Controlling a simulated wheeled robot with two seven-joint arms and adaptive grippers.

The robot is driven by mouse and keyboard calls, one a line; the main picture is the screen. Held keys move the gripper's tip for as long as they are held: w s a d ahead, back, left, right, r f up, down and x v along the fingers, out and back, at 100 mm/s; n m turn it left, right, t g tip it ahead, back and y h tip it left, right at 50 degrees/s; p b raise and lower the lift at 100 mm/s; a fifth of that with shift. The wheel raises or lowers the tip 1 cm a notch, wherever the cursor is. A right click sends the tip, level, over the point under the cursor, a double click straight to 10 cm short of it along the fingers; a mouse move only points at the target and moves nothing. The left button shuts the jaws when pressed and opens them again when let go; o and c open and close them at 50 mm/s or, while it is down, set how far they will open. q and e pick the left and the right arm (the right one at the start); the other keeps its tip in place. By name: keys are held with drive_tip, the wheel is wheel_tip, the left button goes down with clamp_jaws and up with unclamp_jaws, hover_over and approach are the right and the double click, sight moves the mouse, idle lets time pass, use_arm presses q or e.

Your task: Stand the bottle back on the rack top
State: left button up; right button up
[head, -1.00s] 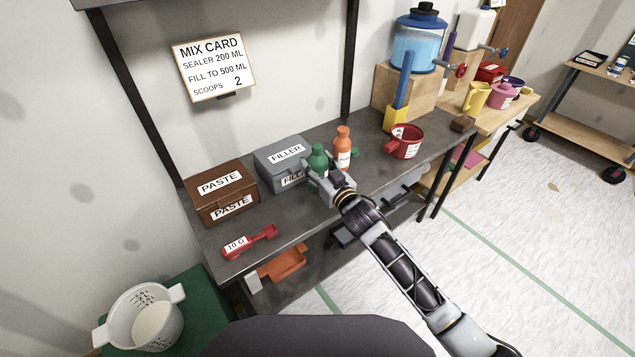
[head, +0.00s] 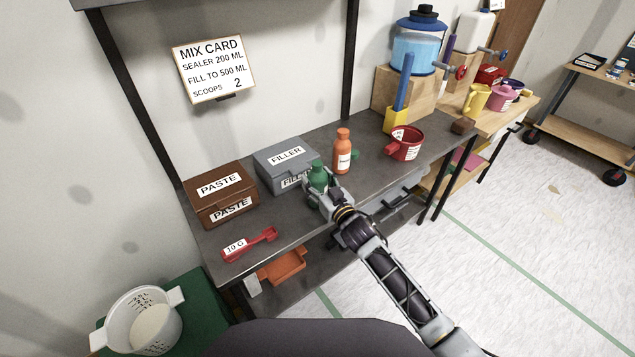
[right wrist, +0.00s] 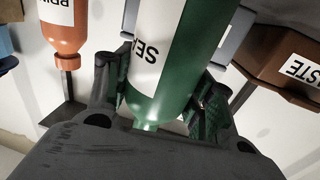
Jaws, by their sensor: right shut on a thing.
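My right gripper (head: 322,193) is shut on the green bottle (head: 317,174), which stands about upright over the front part of the dark rack top (head: 366,180), just in front of the grey filler box. The right wrist view shows the green bottle (right wrist: 185,70) between the two fingers, its white label partly reading "SE". Whether its base touches the rack top is hidden by the gripper. An orange bottle (head: 342,152) stands on the rack top to the right and also shows in the right wrist view (right wrist: 65,30). My left gripper is not in view.
The grey filler box (head: 284,155) and brown paste box (head: 220,193) stand to the left, with a red scoop (head: 250,244) in front. A red mug (head: 404,142) stands to the right. The rack top between orange bottle and mug is mostly clear.

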sight(322, 187)
drive_tip(key=shift+f, duration=0.1)
idle(0.3)
drive_tip(key=o, duration=1.3)
drive_tip(key=shift+f, duration=0.1)
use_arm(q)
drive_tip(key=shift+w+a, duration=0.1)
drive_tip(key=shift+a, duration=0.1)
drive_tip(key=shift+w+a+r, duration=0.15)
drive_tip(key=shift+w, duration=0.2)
use_arm(e)
drive_tip(key=shift+v, duration=3.85)
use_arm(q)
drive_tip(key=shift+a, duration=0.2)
use_arm(e)
drive_tip(key=v, duration=0.4)
drive_tip(key=shift+s+d, duration=0.1)
